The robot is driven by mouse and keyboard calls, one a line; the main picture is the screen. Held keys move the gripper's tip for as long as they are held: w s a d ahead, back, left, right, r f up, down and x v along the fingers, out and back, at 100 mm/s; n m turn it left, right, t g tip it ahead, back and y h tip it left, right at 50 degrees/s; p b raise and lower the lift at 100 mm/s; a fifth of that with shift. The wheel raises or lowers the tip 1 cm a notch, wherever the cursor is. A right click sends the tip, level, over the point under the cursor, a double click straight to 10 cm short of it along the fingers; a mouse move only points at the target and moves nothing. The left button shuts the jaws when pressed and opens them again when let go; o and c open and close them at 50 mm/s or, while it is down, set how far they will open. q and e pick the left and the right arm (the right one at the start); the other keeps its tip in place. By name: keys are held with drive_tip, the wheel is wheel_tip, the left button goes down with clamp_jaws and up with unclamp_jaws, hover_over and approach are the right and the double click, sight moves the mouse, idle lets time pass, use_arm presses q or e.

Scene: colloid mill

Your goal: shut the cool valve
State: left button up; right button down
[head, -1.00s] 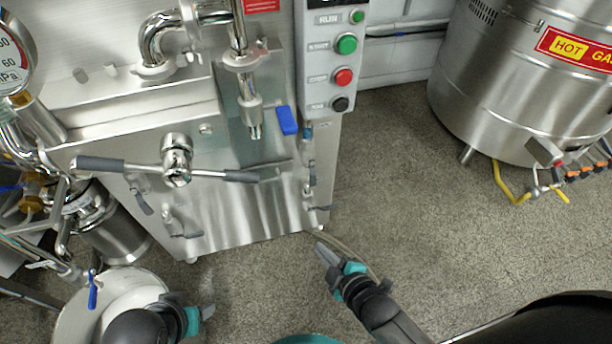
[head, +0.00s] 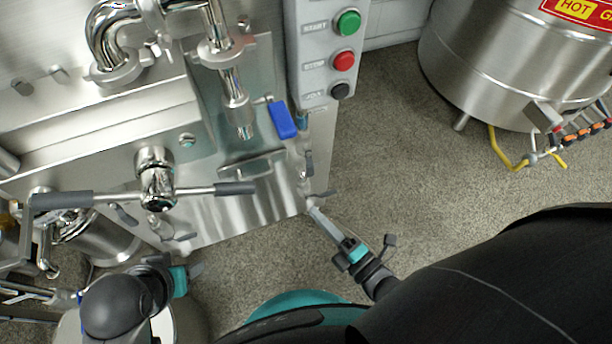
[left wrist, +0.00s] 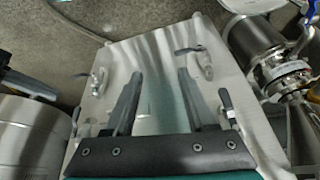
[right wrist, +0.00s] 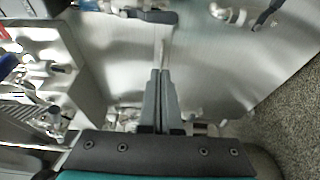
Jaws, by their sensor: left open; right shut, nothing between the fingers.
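Small lever valves with dark handles sit on the steel machine's lower side. One valve (head: 318,195) is at its right edge, others (head: 180,237) are lower on the front; I cannot tell which is the cool valve. My right gripper (head: 317,212) is shut and empty, its tips close to the right-edge lever; contact is unclear. In the right wrist view its fingers (right wrist: 158,74) are together before the steel panel. My left gripper (head: 196,270) is at lower left, open and empty; in the left wrist view its fingers (left wrist: 158,76) are apart, with small valves (left wrist: 207,70) beyond.
A control box (head: 326,60) with green, red and black buttons and a blue-handled valve (head: 282,120) are above. A long two-armed handle (head: 157,190) juts out at left. A steel tank (head: 490,70) stands at right; the floor between is clear.

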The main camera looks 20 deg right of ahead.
sight(310, 171)
use_arm(q)
drive_tip(key=shift+s, duration=0.1)
drive_tip(key=shift+f, duration=0.1)
use_arm(e)
drive_tip(key=shift+w, duration=0.1)
use_arm(q)
drive_tip(key=w+d+r+t+h+b, duration=0.1)
drive_tip(key=w+d+t+h+b, duration=0.1)
drive_tip(key=w+d+t+b, duration=0.1)
drive_tip(key=shift+w+d+r+m+t, duration=0.15)
drive_tip(key=shift+w+d+m+t, duration=0.15)
drive_tip(key=shift+w+d+t, duration=0.55)
use_arm(e)
drive_tip(key=w, duration=0.9)
drive_tip(key=shift+w+d, duration=0.15)
drive_tip(key=shift+d, duration=0.05)
use_arm(q)
drive_tip(key=shift+s+d+g, duration=0.15)
drive_tip(key=shift+s+g, duration=0.1)
